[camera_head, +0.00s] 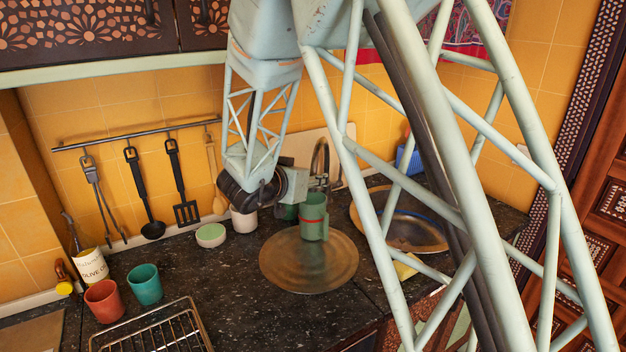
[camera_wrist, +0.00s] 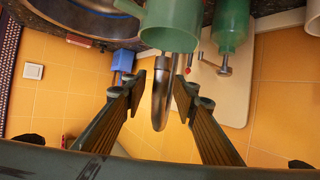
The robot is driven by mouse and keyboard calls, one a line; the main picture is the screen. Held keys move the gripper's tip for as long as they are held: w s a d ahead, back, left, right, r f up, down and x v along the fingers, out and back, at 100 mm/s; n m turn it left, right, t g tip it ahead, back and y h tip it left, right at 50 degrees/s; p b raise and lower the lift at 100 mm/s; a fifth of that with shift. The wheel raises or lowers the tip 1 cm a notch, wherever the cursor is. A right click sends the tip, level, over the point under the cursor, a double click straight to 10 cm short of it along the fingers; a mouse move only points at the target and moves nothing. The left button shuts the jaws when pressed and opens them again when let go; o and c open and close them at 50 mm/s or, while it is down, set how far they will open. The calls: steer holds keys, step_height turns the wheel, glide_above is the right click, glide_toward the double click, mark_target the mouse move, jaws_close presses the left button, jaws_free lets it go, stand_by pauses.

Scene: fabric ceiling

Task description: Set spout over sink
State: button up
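In the wrist view, the spout (camera_wrist: 161,98) shows between my open gripper's fingers (camera_wrist: 158,78), with a visible gap on each side. Whether it lies at the fingertips' depth is unclear. In the head view my gripper (camera_head: 310,183) is close beside the tap, and its fingers are small and partly hidden. The sink (camera_head: 425,243) lies right of the tap, partly behind my arm. Its rim (camera_wrist: 110,11) shows at the wrist view's upper left.
A green mug (camera_head: 313,218) stands over the round brown plate (camera_head: 300,280); a green cup (camera_wrist: 170,25) is near my fingers. A green bottle (camera_wrist: 232,25) and pale board (camera_wrist: 225,95) are close. Cups and a wire rack (camera_head: 150,328) stand at left.

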jaws_close()
